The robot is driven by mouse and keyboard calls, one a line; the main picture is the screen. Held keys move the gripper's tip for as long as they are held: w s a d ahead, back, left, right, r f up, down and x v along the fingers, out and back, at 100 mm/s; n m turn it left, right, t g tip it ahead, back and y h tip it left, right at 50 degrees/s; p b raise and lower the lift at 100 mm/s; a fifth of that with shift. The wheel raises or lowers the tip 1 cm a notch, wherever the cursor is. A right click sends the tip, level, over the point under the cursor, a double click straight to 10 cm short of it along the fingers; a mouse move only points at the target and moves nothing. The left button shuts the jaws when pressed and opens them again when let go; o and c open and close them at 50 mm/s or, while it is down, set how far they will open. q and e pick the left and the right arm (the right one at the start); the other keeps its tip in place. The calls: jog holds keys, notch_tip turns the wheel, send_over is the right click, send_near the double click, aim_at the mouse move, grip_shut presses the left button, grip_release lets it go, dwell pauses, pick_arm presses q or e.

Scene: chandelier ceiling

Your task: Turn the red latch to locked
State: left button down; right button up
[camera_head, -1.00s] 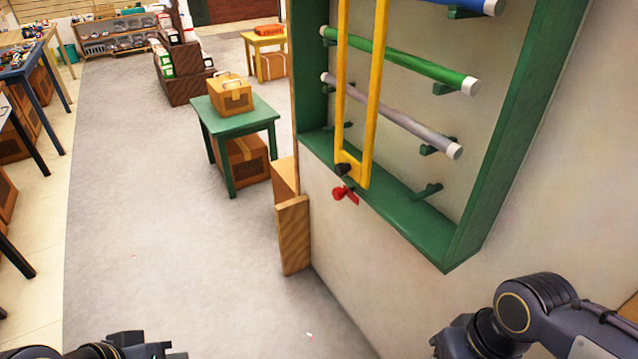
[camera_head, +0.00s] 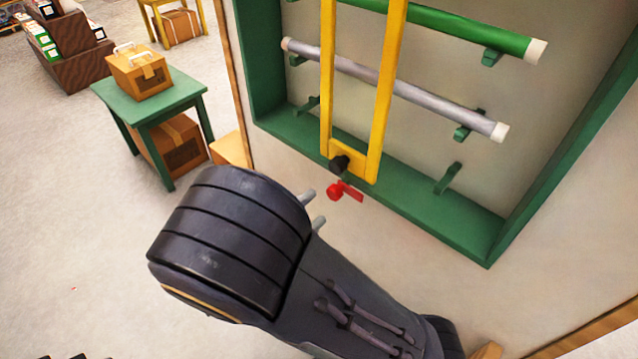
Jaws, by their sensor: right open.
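The red latch (camera_head: 335,192) sits on the pale wall just below the green rack frame, under the foot of the yellow bar frame (camera_head: 383,105). It has a round knob, with a flat red tab pointing right and slightly down. My right arm reaches up from the lower right, and its dark wrist covers most of my right gripper (camera_head: 313,209). Two grey fingertips show past the wrist, apart and empty, a little left of and below the latch, with no contact visible. Only dark scraps at the bottom left edge may belong to my left gripper.
The green rack (camera_head: 440,215) holds a green bar (camera_head: 465,30) and a grey bar (camera_head: 430,98) on pegs. A black knob (camera_head: 340,164) is at the yellow frame's foot. A green table (camera_head: 185,92) with a wooden box (camera_head: 140,72) stands left, with open floor in front.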

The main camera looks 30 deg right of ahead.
aim_at(332, 195)
jog(key=x, duration=0.7)
jog(key=shift+s+d+p, duration=0.1)
jog(key=shift+d+p, duration=0.2)
jog(key=shift+p, duration=0.05)
jog(key=shift+c, duration=0.2)
jog(key=c, duration=0.9)
